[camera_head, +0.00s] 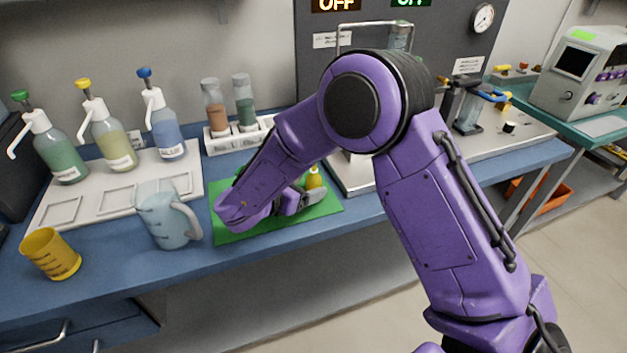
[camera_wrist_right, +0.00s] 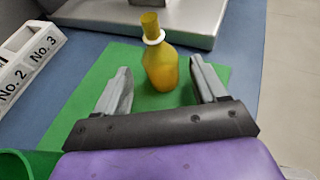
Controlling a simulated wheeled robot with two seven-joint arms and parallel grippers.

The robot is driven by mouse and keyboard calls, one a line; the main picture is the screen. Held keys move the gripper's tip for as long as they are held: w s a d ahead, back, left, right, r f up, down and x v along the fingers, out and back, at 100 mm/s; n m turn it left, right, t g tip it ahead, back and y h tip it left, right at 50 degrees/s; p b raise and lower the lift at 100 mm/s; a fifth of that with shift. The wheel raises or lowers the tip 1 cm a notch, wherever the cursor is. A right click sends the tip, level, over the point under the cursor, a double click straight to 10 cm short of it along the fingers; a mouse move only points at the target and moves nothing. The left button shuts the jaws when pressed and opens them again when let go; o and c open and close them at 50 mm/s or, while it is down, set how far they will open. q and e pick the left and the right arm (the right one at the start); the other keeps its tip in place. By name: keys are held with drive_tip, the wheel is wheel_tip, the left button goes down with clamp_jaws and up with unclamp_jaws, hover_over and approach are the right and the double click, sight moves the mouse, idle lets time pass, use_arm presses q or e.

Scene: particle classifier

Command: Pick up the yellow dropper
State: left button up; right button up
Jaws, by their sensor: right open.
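The yellow dropper (camera_wrist_right: 161,66) is a small amber bottle with a yellow top and a white collar. It stands upright on the green mat (camera_wrist_right: 75,111), just beyond and between the fingers of my right gripper (camera_wrist_right: 160,88) in the right wrist view. My right gripper is open, with a finger to each side and clear gaps to the bottle. In the head view the dropper (camera_head: 314,180) shows partly at the right of the mat (camera_head: 232,228), with my right gripper (camera_head: 300,200) low beside it, mostly hidden by my purple arm. My left gripper is not visible.
A rack (camera_head: 214,147) with two bottles stands behind the mat. A clear pitcher (camera_head: 162,217) and a yellow cup (camera_head: 52,254) stand to the left. Pump bottles (camera_head: 112,140) stand on a white tray. A metal platform (camera_head: 352,181) borders the mat on the right.

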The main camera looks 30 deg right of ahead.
sight(308, 185)
drive_tip(key=x, duration=0.3)
drive_tip(key=shift+d+f, duration=0.1)
drive_tip(key=shift+d, duration=0.1)
drive_tip(key=shift+s, duration=0.1)
drive_tip(key=c, duration=1)
drive_tip(key=shift+c, duration=0.2)
